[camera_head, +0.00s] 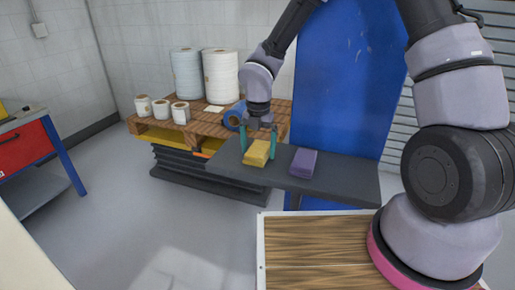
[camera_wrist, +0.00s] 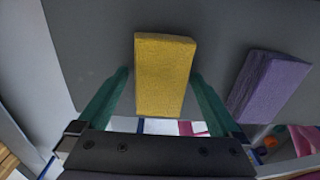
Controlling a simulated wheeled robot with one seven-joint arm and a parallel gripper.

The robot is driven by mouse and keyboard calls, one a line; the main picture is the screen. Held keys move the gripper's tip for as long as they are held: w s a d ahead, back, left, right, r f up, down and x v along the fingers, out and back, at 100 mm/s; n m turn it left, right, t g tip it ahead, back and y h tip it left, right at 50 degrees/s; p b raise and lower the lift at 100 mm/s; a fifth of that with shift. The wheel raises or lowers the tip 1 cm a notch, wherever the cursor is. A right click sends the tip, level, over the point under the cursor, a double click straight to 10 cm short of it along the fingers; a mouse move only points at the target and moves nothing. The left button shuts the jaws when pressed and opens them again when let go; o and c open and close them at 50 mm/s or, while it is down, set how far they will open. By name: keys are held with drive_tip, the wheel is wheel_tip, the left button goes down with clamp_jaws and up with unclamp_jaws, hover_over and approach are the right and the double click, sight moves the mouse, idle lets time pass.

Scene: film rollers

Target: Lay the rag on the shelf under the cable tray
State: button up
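A yellow, rough-textured block-shaped piece (camera_head: 257,153) lies on a dark grey shelf (camera_head: 340,186) in front of a blue panel. It also shows in the wrist view (camera_wrist: 163,75). A similar purple piece (camera_head: 303,162) lies to its right, also in the wrist view (camera_wrist: 268,86). I cannot tell which of the two is the rag. My gripper (camera_head: 260,142) points down over the yellow piece, its green fingers on either side. In the wrist view my gripper (camera_wrist: 159,78) shows a gap at the left finger; the right finger is close to the piece's edge. I cannot make out a cable tray.
A wooden pallet (camera_head: 206,122) left of the shelf holds large white rolls (camera_head: 221,76), small rolls (camera_head: 161,108) and a blue roll (camera_head: 234,117). The blue panel (camera_head: 345,85) rises behind the shelf. A red-fronted bench (camera_head: 25,143) is far left. The shelf's right end is bare.

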sight(258, 148)
drive_tip(key=shift+r, duration=3.85)
